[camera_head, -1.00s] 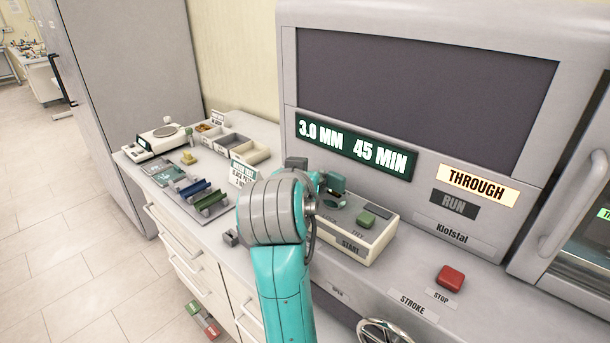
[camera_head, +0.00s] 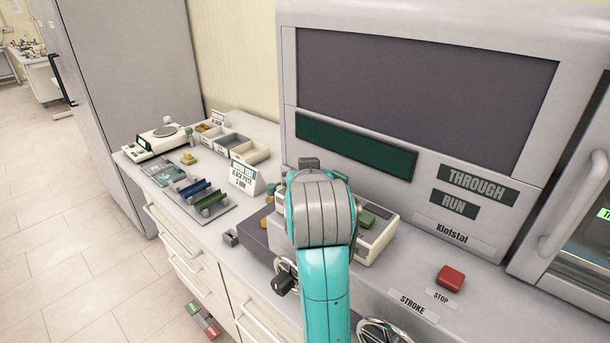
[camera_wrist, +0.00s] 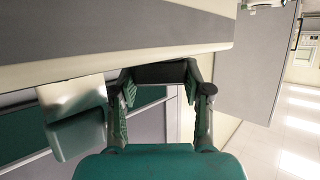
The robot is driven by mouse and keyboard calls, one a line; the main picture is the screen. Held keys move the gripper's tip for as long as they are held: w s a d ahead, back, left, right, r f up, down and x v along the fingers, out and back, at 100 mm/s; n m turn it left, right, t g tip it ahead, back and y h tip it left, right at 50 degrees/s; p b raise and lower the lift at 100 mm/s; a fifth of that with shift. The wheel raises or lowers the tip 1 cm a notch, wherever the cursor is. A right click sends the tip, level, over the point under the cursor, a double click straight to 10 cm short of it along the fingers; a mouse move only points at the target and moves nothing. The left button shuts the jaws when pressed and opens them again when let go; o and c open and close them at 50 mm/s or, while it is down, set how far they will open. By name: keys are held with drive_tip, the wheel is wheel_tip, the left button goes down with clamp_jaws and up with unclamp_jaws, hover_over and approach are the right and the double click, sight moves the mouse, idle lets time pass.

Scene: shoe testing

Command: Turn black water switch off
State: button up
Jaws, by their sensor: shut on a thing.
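My gripper (camera_wrist: 160,76) is in the wrist view, its two dark fingers either side of a dark bar-like piece (camera_wrist: 160,71) under a grey panel edge. It is shut on this piece, though I cannot tell whether it is the black water switch. In the head view my arm hides the gripper. A black knob-like piece (camera_head: 285,285) sits by a round metal wheel (camera_head: 288,266) on the front of the bench, left of my arm. I cannot tell whether it is the switch. The machine's display strip (camera_head: 355,146) is dark.
A control box (camera_head: 378,238) with a green button stands partly behind my arm. A red stop button (camera_head: 450,278) is to the right. A small sign (camera_head: 243,178), a rack of colored pieces (camera_head: 205,200) and a scale (camera_head: 158,140) are on the left. A handwheel (camera_head: 388,331) is at the bottom.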

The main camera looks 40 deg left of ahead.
drive_tip(key=o, duration=0.9)
drive_tip(key=shift+m+h, duration=0.3)
